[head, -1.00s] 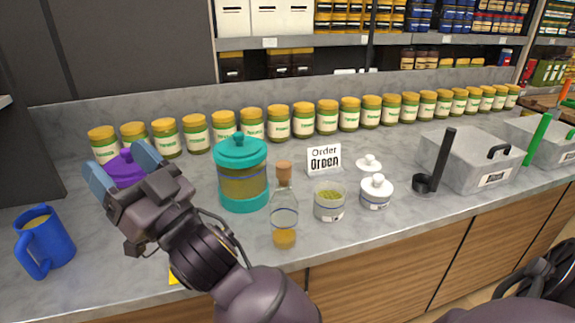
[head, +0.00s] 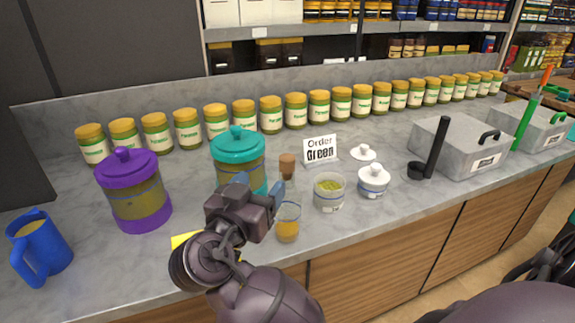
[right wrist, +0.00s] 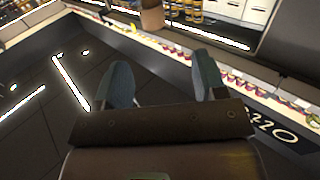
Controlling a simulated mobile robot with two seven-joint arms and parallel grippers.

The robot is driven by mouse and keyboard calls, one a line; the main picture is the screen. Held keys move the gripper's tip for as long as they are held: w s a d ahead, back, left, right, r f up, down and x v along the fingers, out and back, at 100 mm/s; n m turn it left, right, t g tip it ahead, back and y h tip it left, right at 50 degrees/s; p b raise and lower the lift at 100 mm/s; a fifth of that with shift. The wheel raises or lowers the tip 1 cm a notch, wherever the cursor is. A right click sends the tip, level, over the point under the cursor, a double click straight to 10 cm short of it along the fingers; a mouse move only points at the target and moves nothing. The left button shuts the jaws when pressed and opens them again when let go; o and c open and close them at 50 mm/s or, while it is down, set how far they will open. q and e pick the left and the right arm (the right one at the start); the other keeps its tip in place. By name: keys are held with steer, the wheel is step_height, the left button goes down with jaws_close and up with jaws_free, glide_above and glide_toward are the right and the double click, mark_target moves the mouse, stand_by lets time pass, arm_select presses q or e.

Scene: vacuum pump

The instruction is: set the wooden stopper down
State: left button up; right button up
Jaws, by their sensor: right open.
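The brown wooden stopper (head: 287,165) shows just past my right gripper in the head view, above the clear bottle (head: 287,225) with amber liquid. The bottle's neck is hidden behind a gripper finger, so I cannot see how the stopper sits in it. My right gripper (head: 261,184) is open and empty, in front of the teal-lidded jar and beside the bottle's upper part. In the right wrist view a brown cylinder (right wrist: 152,15), likely the stopper, shows beyond the open fingertips (right wrist: 163,75). My left gripper is not in view.
A teal jar (head: 238,150) stands close behind the gripper, with a purple jar (head: 135,195) and blue mug (head: 40,245) to the left.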

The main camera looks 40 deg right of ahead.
mark_target(284, 164)
steer(key=x, duration=0.4)
steer(key=shift+w+d+f, duration=0.1)
steer(key=shift+d, duration=0.3)
steer(key=shift+w+d+p, duration=0.25)
steer(key=shift+d+p, duration=0.05)
steer(key=shift+d, duration=0.1)
steer(key=x, duration=0.4)
steer(key=shift+s+d+p, duration=0.2)
steer(key=shift+d+p, duration=0.1)
steer(key=shift+p, duration=0.1)
steer(key=shift+w+d+f, duration=0.1)
steer(key=shift+w+d, duration=0.2)
steer(key=shift+d, duration=0.05)
steer(key=shift+c, duration=0.5)
steer(key=c, duration=1)
steer(key=shift+o, duration=0.2)
